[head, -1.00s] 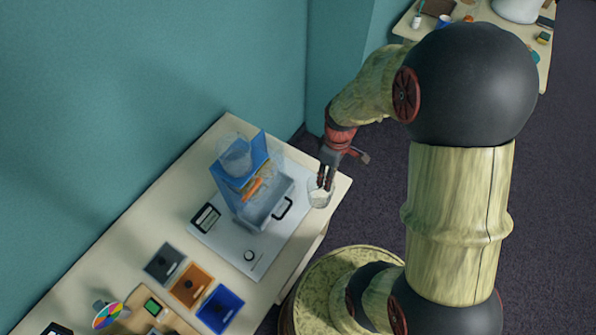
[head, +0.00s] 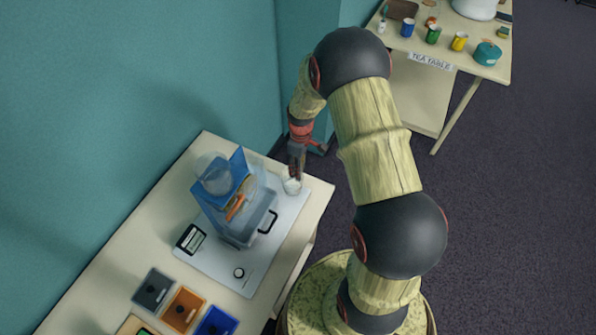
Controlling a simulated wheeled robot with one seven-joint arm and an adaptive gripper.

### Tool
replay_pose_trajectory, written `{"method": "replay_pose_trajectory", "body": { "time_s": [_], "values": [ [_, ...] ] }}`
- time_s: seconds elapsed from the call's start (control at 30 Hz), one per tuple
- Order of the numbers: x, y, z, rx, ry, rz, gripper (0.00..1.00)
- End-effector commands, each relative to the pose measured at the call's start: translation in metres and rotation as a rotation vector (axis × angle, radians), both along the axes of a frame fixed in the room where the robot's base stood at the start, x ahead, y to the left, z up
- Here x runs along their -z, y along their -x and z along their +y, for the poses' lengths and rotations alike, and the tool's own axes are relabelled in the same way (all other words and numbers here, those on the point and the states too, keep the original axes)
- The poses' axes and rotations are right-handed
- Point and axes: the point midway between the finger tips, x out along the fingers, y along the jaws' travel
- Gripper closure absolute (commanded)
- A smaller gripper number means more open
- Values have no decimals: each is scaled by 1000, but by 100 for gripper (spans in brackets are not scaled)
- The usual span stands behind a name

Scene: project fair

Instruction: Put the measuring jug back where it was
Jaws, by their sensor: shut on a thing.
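The measuring jug (head: 292,186) is a small clear vessel at the right end of the near table. My gripper (head: 296,172) points down at it and is shut on its upper part. The jug is over or on the corner area of a pale board (head: 262,262); I cannot tell whether its base touches. Left of it on the board stands a blue-and-clear apparatus (head: 226,190) with a clear bowl on top and a grey tray (head: 258,218) with a black handle.
A small display device (head: 190,239) and a round dial (head: 239,272) lie on the board. Grey (head: 153,289), orange (head: 184,309) and blue (head: 216,324) trays are at the front. The tea table (head: 480,68), with several cups, stands at the back right.

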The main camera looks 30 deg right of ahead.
Motion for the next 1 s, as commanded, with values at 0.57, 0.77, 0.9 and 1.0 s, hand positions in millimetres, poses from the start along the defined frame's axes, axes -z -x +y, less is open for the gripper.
{"method": "replay_pose_trajectory", "body": {
  "time_s": [0.57,0.77,0.9,1.0],
  "values": [
    [38,-7,-2,0,1,-3,100],
    [40,-7,-2,0,0,-1,100],
    [41,-7,-2,0,1,-1,64],
    [41,-7,-2,0,1,-1,58]
  ]
}}
